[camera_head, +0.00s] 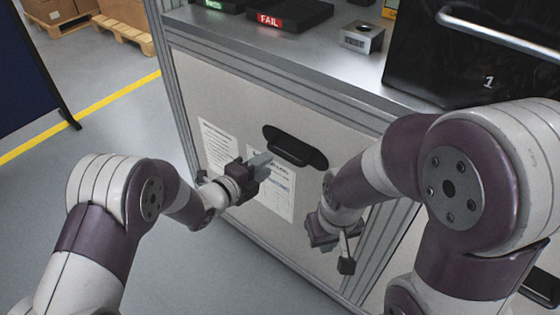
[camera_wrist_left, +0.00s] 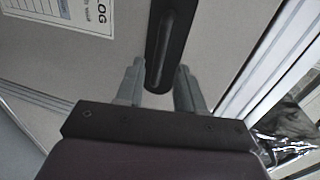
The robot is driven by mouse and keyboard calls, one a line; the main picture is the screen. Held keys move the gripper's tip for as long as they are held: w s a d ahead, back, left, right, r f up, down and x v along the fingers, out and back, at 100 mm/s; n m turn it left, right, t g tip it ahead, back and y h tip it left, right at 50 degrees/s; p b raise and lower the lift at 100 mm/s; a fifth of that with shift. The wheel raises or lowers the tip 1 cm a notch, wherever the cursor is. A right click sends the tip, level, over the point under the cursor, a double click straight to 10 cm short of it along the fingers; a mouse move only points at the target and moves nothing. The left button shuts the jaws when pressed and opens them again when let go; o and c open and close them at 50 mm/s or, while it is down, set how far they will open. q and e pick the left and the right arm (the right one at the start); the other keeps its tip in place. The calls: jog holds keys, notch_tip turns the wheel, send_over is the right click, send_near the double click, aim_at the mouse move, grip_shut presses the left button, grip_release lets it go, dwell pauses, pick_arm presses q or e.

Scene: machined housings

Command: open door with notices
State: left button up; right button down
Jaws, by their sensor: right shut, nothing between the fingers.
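The door (camera_head: 215,85) is a light grey panel in the front of a metal-framed bench and looks closed. Paper notices (camera_head: 220,142) are fixed on it, and one shows in the left wrist view (camera_wrist_left: 75,12). Its black handle (camera_head: 297,147) is a bar on a dark recessed plate. My left gripper (camera_head: 265,160) is at the handle's left end. In the left wrist view its fingers (camera_wrist_left: 160,66) are apart, with the lower end of the handle (camera_wrist_left: 170,40) between them; contact cannot be told. My right gripper (camera_head: 345,252) is shut and empty, low before the door's right side.
On the bench top are a black device with a red FAIL label (camera_head: 270,21), a machined metal housing (camera_head: 362,37) and a large black case (camera_head: 460,60) with a silver handle. Wooden pallets (camera_head: 125,17) stand behind. A dark blue screen (camera_head: 28,75) is at left. The floor before the door is clear.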

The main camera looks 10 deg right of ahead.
aim_at(279, 155)
pick_arm(q)
jog(key=x, duration=0.7)
jog(key=shift+w+d+b, duration=0.25)
jog(key=shift+d+b, duration=0.05)
jog(key=shift+b, duration=0.1)
jog(key=shift+a, duration=0.1)
grip_shut()
